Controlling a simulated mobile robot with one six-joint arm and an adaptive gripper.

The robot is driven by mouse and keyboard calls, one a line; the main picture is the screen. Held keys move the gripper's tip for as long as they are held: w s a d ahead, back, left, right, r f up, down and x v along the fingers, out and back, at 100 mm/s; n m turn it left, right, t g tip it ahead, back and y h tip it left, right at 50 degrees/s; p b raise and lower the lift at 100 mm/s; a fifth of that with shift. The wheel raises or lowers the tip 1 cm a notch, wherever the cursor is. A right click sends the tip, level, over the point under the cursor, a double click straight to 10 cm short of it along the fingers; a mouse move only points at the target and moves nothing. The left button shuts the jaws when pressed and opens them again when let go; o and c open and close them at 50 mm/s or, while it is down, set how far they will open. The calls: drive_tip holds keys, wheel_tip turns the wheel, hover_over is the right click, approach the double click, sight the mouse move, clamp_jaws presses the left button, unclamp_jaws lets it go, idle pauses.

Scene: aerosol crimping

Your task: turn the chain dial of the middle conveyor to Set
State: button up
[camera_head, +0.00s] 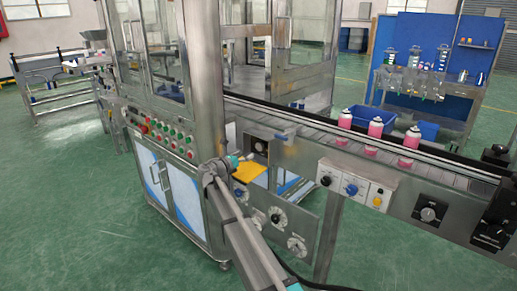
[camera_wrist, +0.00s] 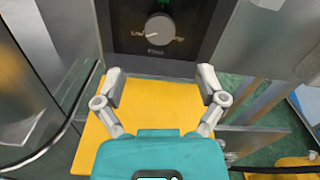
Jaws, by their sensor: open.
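A round grey knob (camera_wrist: 159,27) sits on a dark panel at the top of the wrist view, with small lettering around it that I cannot read surely. In the head view a similar dark panel with a knob (camera_head: 259,148) is on the conveyor side just beyond my gripper (camera_head: 244,160). In the wrist view my gripper (camera_wrist: 162,75) is open and empty. Its two grey fingers are spread below the knob, apart from it. Another dark panel with a knob (camera_head: 428,213) is further right on the conveyor. I cannot tell which one is the chain dial.
A yellow sheet (camera_wrist: 150,108) lies below my fingers. Metal posts stand close on both sides. A white control box (camera_head: 352,188) and round white dials (camera_head: 278,216) are to the right and below. Pink cans (camera_head: 376,127) stand on the conveyor (camera_head: 300,120).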

sight(259, 147)
drive_tip(key=x, duration=0.9)
drive_tip(key=c, duration=1.1)
drive_tip(key=shift+c, duration=0.2)
drive_tip(key=shift+m, duration=0.3)
